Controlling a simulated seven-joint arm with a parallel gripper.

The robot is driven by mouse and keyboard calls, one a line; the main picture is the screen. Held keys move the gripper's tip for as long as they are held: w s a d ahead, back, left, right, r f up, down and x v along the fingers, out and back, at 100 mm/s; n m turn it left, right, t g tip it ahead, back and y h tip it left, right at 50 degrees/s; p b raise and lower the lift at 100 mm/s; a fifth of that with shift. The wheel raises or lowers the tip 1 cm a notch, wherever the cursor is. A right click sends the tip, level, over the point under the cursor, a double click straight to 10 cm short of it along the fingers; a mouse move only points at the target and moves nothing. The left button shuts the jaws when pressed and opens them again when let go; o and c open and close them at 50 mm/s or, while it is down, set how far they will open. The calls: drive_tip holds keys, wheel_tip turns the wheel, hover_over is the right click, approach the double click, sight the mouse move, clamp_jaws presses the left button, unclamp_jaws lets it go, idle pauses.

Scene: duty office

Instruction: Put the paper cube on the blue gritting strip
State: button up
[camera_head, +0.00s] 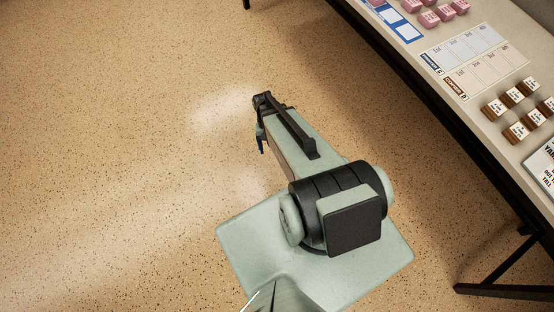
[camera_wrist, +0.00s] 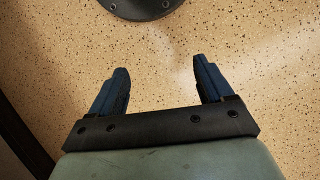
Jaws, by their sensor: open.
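A blue-bordered strip (camera_head: 408,27) with white cells lies on the table at the top right of the head view, cut off by the frame's top edge. Its lettering is too small to read. Pink blocks (camera_head: 429,19) and brown blocks with printed white tops (camera_head: 516,131) stand on the same table. I cannot tell which block, if any, is the paper cube. My gripper (camera_wrist: 160,68) is open and empty, with bare speckled floor between its fingers in the wrist view. In the head view my gripper (camera_head: 262,144) is over the floor, well left of the table.
The long table (camera_head: 497,150) runs along the right, with dark legs (camera_head: 500,291) below. Two pale printed strips (camera_head: 472,63) lie between the pink and brown blocks. A printed sheet or booklet (camera_head: 545,165) lies at the right edge. The floor (camera_head: 110,150) on the left is clear.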

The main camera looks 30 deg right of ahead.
drive_tip(key=s+a+f+n, duration=0.1)
drive_tip(key=s+a, duration=0.1)
drive_tip(key=s, duration=0.3)
drive_tip(key=s+a+f+n+g, duration=0.1)
drive_tip(key=s+a, duration=0.2)
drive_tip(key=s, duration=0.3)
drive_tip(key=s+a+f+n+h, duration=0.1)
drive_tip(key=s+a+n, duration=0.1)
drive_tip(key=s, duration=0.4)
drive_tip(key=shift+a+g, duration=0.25)
drive_tip(key=shift+g, duration=0.15)
